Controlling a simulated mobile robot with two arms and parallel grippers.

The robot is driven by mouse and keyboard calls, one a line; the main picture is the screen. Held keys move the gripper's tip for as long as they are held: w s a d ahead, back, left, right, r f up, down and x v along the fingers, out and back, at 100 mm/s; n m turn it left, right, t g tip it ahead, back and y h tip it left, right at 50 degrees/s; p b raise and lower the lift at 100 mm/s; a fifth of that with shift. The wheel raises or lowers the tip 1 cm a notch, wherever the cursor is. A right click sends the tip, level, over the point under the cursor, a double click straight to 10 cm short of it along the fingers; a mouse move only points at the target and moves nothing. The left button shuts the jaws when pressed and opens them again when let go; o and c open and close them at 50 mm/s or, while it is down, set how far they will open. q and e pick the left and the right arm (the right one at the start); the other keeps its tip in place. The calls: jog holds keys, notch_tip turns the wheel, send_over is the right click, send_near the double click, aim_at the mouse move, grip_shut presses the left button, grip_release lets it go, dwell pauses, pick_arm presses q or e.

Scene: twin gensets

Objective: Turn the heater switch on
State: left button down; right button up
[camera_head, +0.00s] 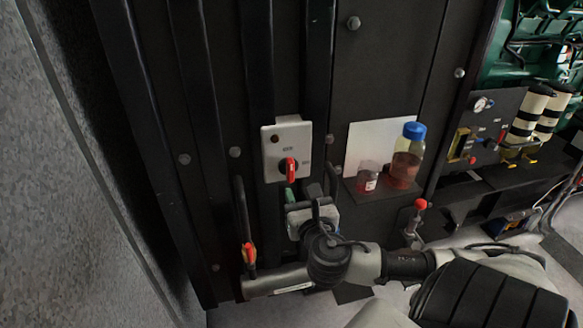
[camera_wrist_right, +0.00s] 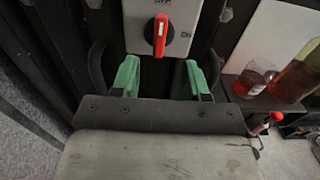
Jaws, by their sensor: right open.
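The heater switch is a pale grey box (camera_head: 272,148) on the dark panel, with a red rotary knob (camera_head: 291,169). In the right wrist view the red knob (camera_wrist_right: 160,36) stands upright, pointing at the label OFF above it; ON is to its right. My right gripper (camera_wrist_right: 160,80) is open and empty, its two green fingers apart just below the knob in that picture, not touching it. In the head view the right gripper (camera_head: 309,196) is just below the box, partly hidden by its own wrist. My left gripper is not in view.
Right of the switch, a small shelf holds a blue-capped bottle (camera_head: 407,158) and a small jar (camera_head: 367,180) of red liquid. A red-balled lever (camera_head: 420,205) stands lower right. A gauge panel (camera_head: 483,130) is further right. The dark panel around the switch has vertical ribs.

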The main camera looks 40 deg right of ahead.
aim_at(292, 172)
jog(key=p+x, duration=0.2)
jog(key=x, duration=0.5)
jog(key=shift+w+d, duration=0.15)
jog(key=shift+w, duration=0.25)
jog(key=shift+w+d+f, duration=0.1)
jog(key=shift+w+d, duration=0.3)
jog(key=shift+w, duration=0.15)
jog(key=shift+c, duration=0.4)
grip_shut()
